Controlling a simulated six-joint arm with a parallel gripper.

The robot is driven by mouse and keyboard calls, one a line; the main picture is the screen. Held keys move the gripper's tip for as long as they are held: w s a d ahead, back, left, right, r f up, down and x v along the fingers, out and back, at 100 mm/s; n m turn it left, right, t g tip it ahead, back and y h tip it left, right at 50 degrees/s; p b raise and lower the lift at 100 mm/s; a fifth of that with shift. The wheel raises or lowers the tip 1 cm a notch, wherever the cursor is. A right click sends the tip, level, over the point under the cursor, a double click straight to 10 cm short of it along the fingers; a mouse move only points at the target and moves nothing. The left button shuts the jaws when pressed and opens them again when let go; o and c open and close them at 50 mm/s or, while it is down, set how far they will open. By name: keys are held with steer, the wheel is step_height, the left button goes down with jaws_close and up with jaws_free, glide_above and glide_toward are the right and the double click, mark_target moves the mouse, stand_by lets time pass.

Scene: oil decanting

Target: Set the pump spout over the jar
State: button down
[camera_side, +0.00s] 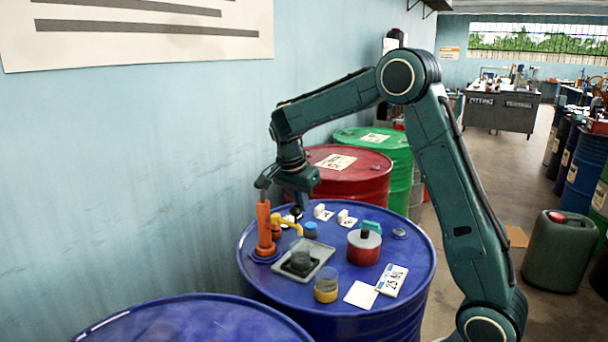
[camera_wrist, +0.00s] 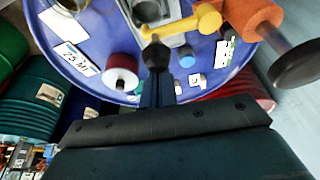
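The orange pump (camera_side: 265,232) stands upright on the blue drum. Its yellow spout (camera_side: 288,222) points right in the side view, and it also shows in the wrist view (camera_wrist: 195,21). A dark open jar (camera_side: 299,262) stands in a grey tray (camera_side: 322,250); the wrist view shows the jar (camera_wrist: 147,9) at the top edge, partly cut off. The spout's end looks short of the jar's mouth. My gripper (camera_side: 296,211) is just above and behind the spout. Its dark tip (camera_wrist: 156,54) looks shut and close to the spout's end; I cannot tell whether they touch.
On the blue drum (camera_side: 400,225) are a red can (camera_side: 364,250), a blue-capped jar (camera_side: 310,230), a yellow-filled jar (camera_side: 326,287), white blocks and cards. Red (camera_side: 355,185) and green drums stand behind. The wall is close on the left.

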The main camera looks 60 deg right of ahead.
step_height(320, 180, up, 9)
steer(key=shift+d+f, duration=0.15)
steer(key=shift+d, duration=0.3)
stand_by(0.8)
steer(key=shift+s, duration=0.15)
steer(key=s+a+r+n+t, duration=0.3)
steer(key=s+a+r+n, duration=0.2)
steer(key=s+a+n, duration=0.55)
steer(key=s+a+f+n+t+y, duration=0.1)
steer(key=s+a+f+n, duration=0.2)
steer(key=s, duration=0.4)
steer(key=s+a+f+n+t+y, duration=0.1)
steer(key=s+a+f+n+y, duration=0.1)
steer(key=s+a+n, duration=0.3)
steer(key=s+f, duration=0.1)
steer(key=s, duration=0.2)
steer(key=shift+t+y, duration=0.3)
steer(key=shift+t, duration=0.1)
